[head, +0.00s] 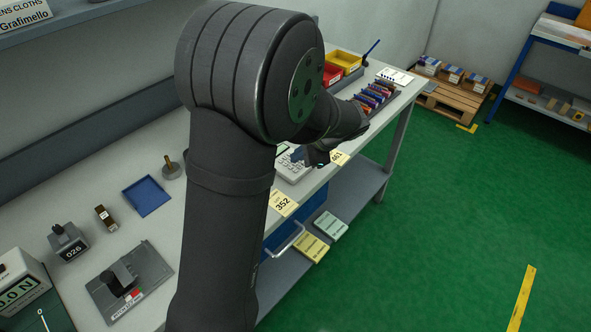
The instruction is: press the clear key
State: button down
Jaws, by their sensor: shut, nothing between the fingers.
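A light grey device with a keypad and a small display (291,168) lies on the bench near its front edge, partly hidden behind my arm. Its keys are too small to read, so I cannot tell which one is the clear key. My gripper (317,161) is at the right end of the device, shut and empty. It is small and dark in this view, and I cannot tell whether it touches the device.
Yellow cards marked 352 (283,203) and 461 (339,158) sit at the bench front edge. Red (331,75) and yellow bins (345,60) stand at the back.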

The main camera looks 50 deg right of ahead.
jog(key=shift+r, duration=1.75)
notch_tip(320, 180, up, 4)
jog(key=shift+f, duration=0.1)
